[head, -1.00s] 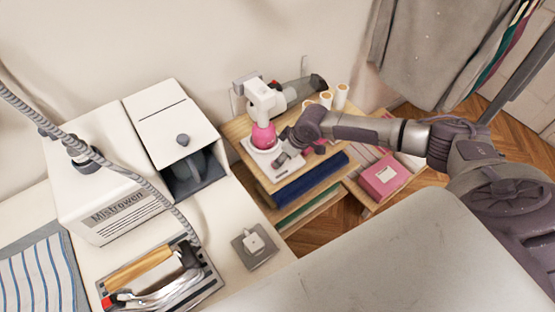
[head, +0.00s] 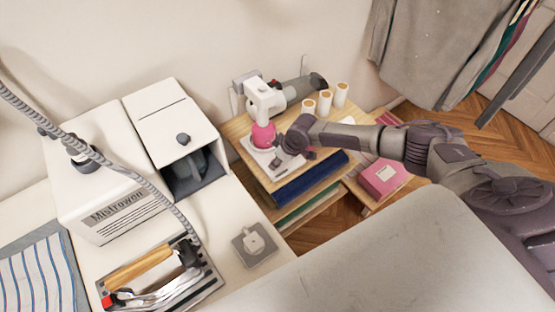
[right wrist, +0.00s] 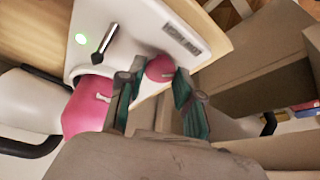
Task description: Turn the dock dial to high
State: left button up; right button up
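The dock is a white base (head: 283,172) on the wooden shelf stand, with a pink and white appliance (head: 263,133) upright on it. In the right wrist view the dock (right wrist: 140,18) has a lit green spot, a black pointer-like part (right wrist: 105,42) and a grey label. A round pink knob (right wrist: 160,67) on it, seemingly the dial, lies between my right fingertips. My right gripper (head: 293,158) is low over the dock's front; it also shows in the right wrist view (right wrist: 159,80). Its fingers are apart on both sides of the knob; contact is unclear. My left gripper is out of view.
Thread spools (head: 325,99) stand behind the dock. Folded dark blue cloth (head: 312,188) lies on the shelf below, and a pink box (head: 384,180) sits to the right. A white steam station (head: 105,190) and an iron (head: 160,280) are at left. A grey board (head: 400,255) fills the front.

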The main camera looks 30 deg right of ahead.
grip_shut()
jog(key=shift+f+n+b, duration=0.15)
jog(key=shift+n+b, duration=0.25)
jog(key=shift+b, duration=0.15)
jog(key=n+g+b, duration=0.1)
jog(key=n+b, duration=0.1)
jog(key=b, duration=0.1)
jog(key=n+y+b, duration=0.1)
jog(key=n+b, duration=0.2)
jog(key=n+g+y+b, duration=0.1)
jog(key=n+b, duration=0.2)
jog(key=shift+w+d+f+g+b, duration=0.1)
jog(key=shift+w+d+g+b, duration=0.05)
jog(key=shift+w+g+b, duration=0.15)
jog(key=n+b, duration=0.1)
jog(key=n, duration=0.1)
jog(key=n+g+b, duration=0.1)
jog(key=n+b, duration=0.1)
jog(key=shift+w+g+b, duration=0.1)
jog(key=shift+g+b, duration=0.2)
jog(key=shift+n+g+b, duration=0.6)
jog(key=shift+n+b, duration=0.3)
jog(key=shift+n, duration=0.7)
jog(key=shift+r, duration=0.2)
jog(key=o, duration=0.9)
grip_release()
jog(key=shift+o, duration=0.2)
jog(key=shift+r, duration=0.1)
